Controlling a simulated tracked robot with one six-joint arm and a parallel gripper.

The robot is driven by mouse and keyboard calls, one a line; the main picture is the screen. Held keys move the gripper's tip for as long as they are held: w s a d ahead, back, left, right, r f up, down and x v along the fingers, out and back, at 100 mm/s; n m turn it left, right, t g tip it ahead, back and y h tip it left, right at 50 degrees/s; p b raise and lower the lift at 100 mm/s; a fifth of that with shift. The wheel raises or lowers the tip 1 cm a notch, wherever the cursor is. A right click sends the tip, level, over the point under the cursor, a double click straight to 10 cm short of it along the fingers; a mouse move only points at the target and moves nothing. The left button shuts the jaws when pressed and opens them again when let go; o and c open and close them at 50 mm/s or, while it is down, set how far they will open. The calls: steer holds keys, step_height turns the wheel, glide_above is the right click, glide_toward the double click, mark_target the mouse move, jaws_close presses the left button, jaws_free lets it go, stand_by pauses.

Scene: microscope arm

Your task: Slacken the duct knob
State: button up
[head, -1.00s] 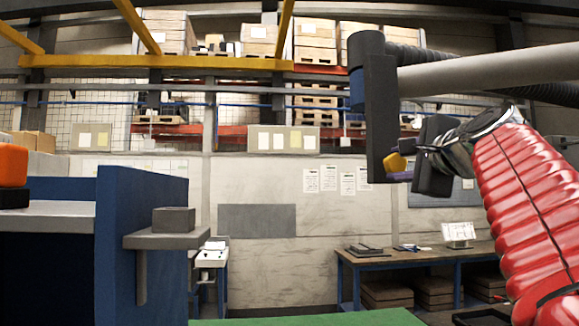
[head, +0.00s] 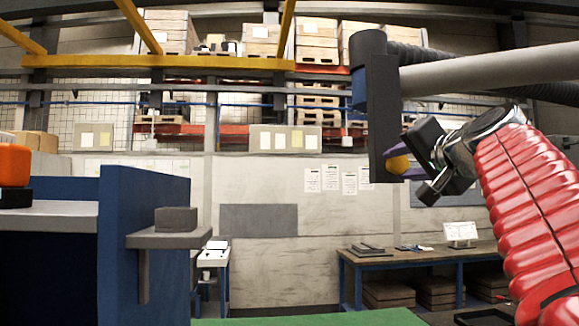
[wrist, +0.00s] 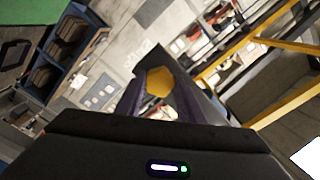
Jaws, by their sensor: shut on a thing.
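The duct knob is a yellow, faceted knob (head: 397,165) on the lower part of a dark upright bracket (head: 380,110) that hangs from the grey duct arm (head: 490,72). My gripper (head: 400,162) reaches it from the right, at the end of my red-sleeved arm. Its purple fingers are shut on the knob, one above and one below in the head view. In the wrist view the knob (wrist: 159,84) shows between the two dark purple fingers (wrist: 158,100), with the grey bracket behind it. The knob's mounting is hidden.
A blue bench with a grey top (head: 50,215) and a small shelf holding a grey block (head: 176,219) stands at the left. A workbench (head: 420,253) stands along the back wall at right. The space between them is open.

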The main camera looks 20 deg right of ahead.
steer(key=shift+w+f+n, duration=0.1)
steer(key=shift+f+n, duration=0.2)
steer(key=shift+n, duration=0.2)
steer(key=shift+d, duration=0.1)
steer(key=o, duration=0.8)
steer(key=shift+o, duration=1.3)
steer(key=shift+r, duration=0.15)
